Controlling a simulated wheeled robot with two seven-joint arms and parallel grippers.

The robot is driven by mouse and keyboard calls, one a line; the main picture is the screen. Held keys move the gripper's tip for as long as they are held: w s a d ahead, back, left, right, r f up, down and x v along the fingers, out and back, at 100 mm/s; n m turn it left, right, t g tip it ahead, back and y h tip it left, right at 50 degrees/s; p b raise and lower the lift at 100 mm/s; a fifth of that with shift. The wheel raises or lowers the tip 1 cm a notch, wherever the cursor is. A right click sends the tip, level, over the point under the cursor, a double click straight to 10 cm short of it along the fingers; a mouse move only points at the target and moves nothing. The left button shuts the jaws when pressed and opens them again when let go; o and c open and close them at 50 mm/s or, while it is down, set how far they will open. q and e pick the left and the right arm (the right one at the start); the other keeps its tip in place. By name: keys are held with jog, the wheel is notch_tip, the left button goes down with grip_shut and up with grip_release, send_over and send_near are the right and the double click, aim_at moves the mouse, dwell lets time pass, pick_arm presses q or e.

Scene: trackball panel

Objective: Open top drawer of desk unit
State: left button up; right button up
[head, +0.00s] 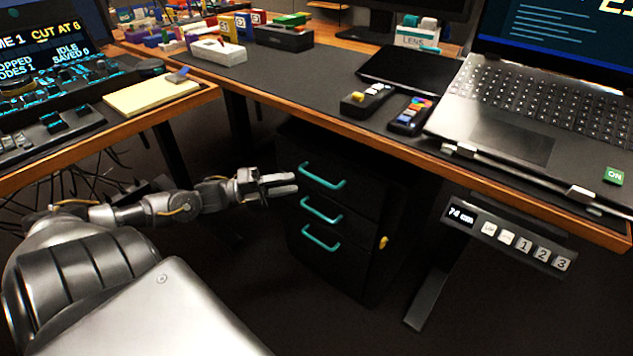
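A black desk unit (353,268) with three drawers stands under the desk at the picture's middle. Each drawer has a teal bar handle. The top drawer's handle (323,179) is at the upper front, and the top drawer looks closed. The middle handle (321,212) and bottom handle (320,242) sit below it. My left gripper (293,184) comes in from the left, its fingertips pointing right, close beside the top handle's left end. Whether it touches the handle, and how far its fingers are apart, I cannot tell. My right gripper is not in view.
The wooden desk edge (400,152) runs above the unit. A laptop (540,110), remotes and boxes lie on the desk. A button panel (508,236) hangs under the edge at right. A yellow key (383,242) sticks out of the unit's side. Cables hang at left.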

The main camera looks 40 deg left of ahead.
aim_at(314, 179)
pick_arm(q)
jog(key=b+x, duration=0.2)
jog(key=x, duration=0.6)
grip_shut()
